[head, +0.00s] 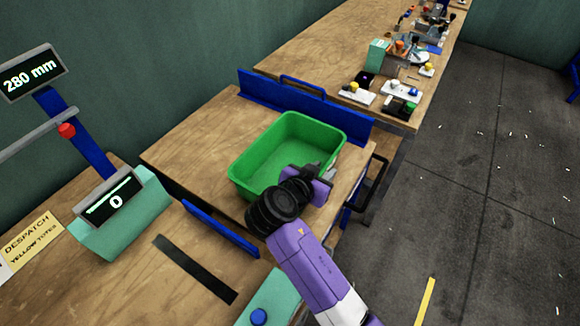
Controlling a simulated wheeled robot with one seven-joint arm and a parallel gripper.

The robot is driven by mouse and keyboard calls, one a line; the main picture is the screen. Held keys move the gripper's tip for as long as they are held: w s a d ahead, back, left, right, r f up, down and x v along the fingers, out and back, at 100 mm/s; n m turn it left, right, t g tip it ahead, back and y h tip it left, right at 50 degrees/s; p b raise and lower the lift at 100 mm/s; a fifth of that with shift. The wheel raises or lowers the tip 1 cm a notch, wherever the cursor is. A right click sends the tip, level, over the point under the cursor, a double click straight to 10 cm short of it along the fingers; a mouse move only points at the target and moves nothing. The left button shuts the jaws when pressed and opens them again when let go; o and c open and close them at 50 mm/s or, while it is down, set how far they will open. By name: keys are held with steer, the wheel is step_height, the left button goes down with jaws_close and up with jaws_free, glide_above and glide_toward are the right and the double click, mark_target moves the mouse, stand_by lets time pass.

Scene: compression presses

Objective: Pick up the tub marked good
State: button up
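A green tub (262,146) stands upright on the wooden bench in the middle of the head view. Its inside looks empty where it shows. No readable mark shows on it. My purple and black arm reaches up from the bottom of the view. My gripper (312,184) is at the near right side of the tub, over or against its rim. The arm's black joint hides most of the fingers and that corner of the tub. I cannot tell whether the gripper touches the tub.
A blue barrier (300,98) runs behind the tub, and a lower blue strip (222,228) is in front. A teal display unit reading 0 (118,215) stands left. A far bench (330,50) holds small parts. Open grey floor (480,200) lies right.

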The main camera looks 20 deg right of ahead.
jaws_close()
stand_by(1.4)
